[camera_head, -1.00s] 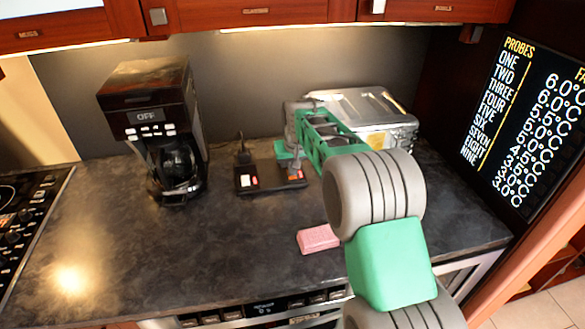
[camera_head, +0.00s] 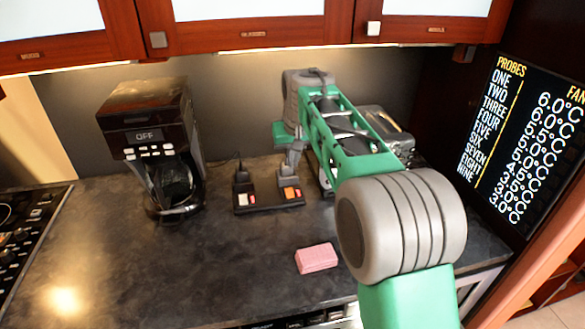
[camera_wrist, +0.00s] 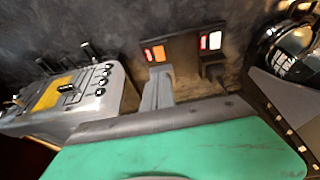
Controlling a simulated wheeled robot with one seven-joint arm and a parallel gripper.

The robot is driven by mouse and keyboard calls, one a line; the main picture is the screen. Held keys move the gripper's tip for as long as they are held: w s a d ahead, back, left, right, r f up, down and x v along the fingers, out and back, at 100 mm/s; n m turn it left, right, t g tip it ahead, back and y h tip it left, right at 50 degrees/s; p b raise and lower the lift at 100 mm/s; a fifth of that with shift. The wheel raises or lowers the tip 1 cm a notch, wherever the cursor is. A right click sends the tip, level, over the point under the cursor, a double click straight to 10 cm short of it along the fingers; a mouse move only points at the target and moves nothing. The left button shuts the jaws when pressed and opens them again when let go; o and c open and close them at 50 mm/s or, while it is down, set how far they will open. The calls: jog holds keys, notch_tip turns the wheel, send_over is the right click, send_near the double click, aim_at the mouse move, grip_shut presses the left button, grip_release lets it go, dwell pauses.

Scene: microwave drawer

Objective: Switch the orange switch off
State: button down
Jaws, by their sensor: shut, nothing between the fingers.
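The orange switch (camera_head: 289,193) is on the right half of a black power strip (camera_head: 266,202) on the counter. In the wrist view the orange switch (camera_wrist: 158,53) looks bright, with a smaller red light beside it. My gripper (camera_head: 291,168) is shut and empty, pointing down just behind and above the strip's right end. In the wrist view my gripper (camera_wrist: 160,72) ends close to the orange switch; I cannot tell whether it touches. The gripper partly hides the plug behind that switch.
A second, red-and-white switch (camera_head: 245,199) is on the strip's left, with a black plug (camera_head: 242,175) behind it. A coffee machine (camera_head: 155,130) reading OFF stands left. A toaster (camera_wrist: 75,95) is beside my arm. A pink sponge (camera_head: 316,258) lies in front. Cabinets (camera_head: 250,35) hang above.

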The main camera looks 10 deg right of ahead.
aim_at(288, 189)
jog(key=x, duration=0.4)
jog(key=b+x, duration=0.1)
jog(key=x, duration=0.4)
jog(key=b+x, duration=0.1)
jog(key=x, duration=0.4)
jog(key=shift+w+a+r, duration=0.1)
jog(key=shift+w, duration=0.15)
dwell(0.4)
